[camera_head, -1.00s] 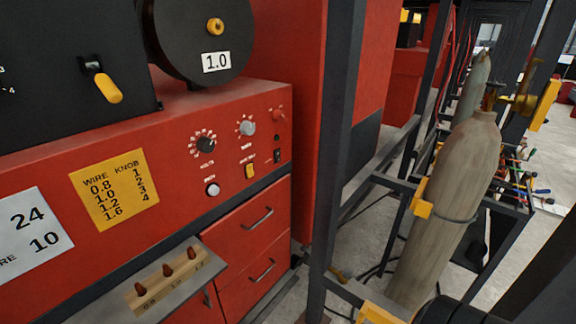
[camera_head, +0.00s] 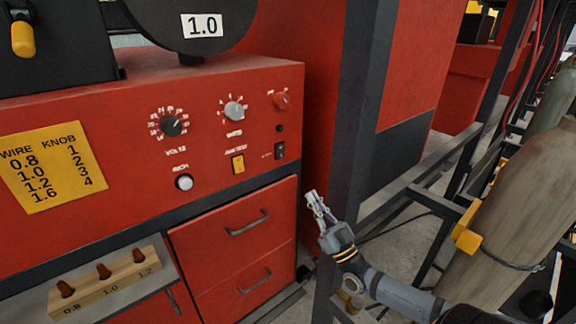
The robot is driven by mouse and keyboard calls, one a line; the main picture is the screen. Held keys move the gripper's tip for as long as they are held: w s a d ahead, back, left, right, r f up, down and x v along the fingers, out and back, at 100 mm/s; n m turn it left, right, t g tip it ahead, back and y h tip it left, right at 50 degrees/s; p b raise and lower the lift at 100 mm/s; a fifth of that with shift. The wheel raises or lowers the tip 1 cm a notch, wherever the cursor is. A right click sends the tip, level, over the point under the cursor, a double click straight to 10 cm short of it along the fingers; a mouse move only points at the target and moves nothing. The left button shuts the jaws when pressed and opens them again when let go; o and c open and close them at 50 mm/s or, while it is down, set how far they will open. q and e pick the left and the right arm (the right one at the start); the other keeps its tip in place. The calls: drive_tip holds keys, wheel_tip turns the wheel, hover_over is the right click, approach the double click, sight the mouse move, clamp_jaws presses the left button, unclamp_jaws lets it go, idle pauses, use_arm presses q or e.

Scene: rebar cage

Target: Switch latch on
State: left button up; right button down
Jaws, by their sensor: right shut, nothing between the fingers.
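The red machine panel (camera_head: 100,110) carries several controls. A yellow-handled lever (camera_head: 22,38) hangs on the black box at upper left. My right gripper (camera_head: 314,198) is shut and empty, pointing up, below and to the right of the switches and apart from the panel. My left gripper is not in view.
A dark upright post (camera_head: 362,110) stands right beside my right gripper. Red drawers (camera_head: 230,225) lie below. Gas cylinders (camera_head: 515,210) stand at right.

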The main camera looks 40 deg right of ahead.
drive_tip(key=p, duration=0.1)
approach(281, 152)
wheel_tip(281, 152, up, 4)
drive_tip(key=w, duration=0.3)
drive_tip(key=shift+w+a+f, duration=0.1)
drive_tip(key=shift+w+f, duration=0.1)
drive_tip(key=shift+w, duration=0.2)
drive_tip(key=shift+w+a+b, duration=0.1)
drive_tip(key=shift+w+b, duration=0.2)
drive_tip(key=shift+w, duration=0.1)
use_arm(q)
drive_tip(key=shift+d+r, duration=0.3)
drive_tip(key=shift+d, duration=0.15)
use_arm(e)
drive_tip(key=shift+s, duration=0.1)
